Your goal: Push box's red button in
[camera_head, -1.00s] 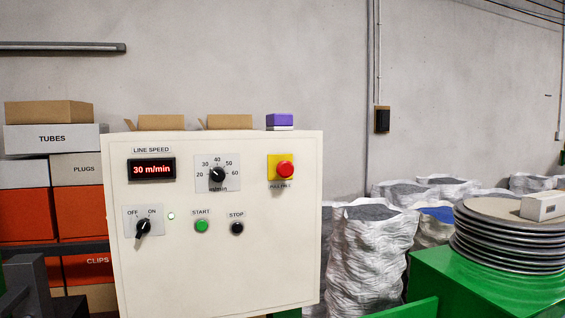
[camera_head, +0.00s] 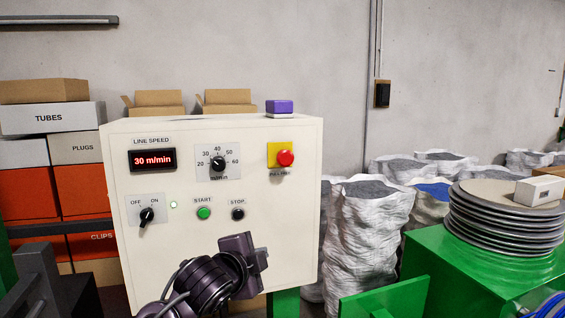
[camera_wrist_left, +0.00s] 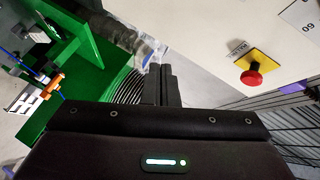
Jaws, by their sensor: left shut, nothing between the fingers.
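The white control box (camera_head: 260,240) stands in front of me with its red button (camera_head: 285,158) on a yellow plate at the upper right of its face. The button stands out from the plate. It also shows in the left wrist view (camera_wrist_left: 254,77), to the right of my left gripper's fingers. My left gripper (camera_wrist_left: 160,70) is shut and empty, apart from the button. In the head view my left wrist and arm are in front of the box's lower edge, below the button; the fingertips cannot be made out there. My right gripper is out of view.
The box also carries an OFF/ON switch (camera_head: 147,215), a speed dial (camera_head: 218,163), a green START button (camera_head: 204,212) and a black STOP button (camera_head: 238,213). White sacks (camera_head: 366,235) and a green machine (camera_head: 470,275) stand to the right. Boxes (camera_head: 45,118) are stacked at left.

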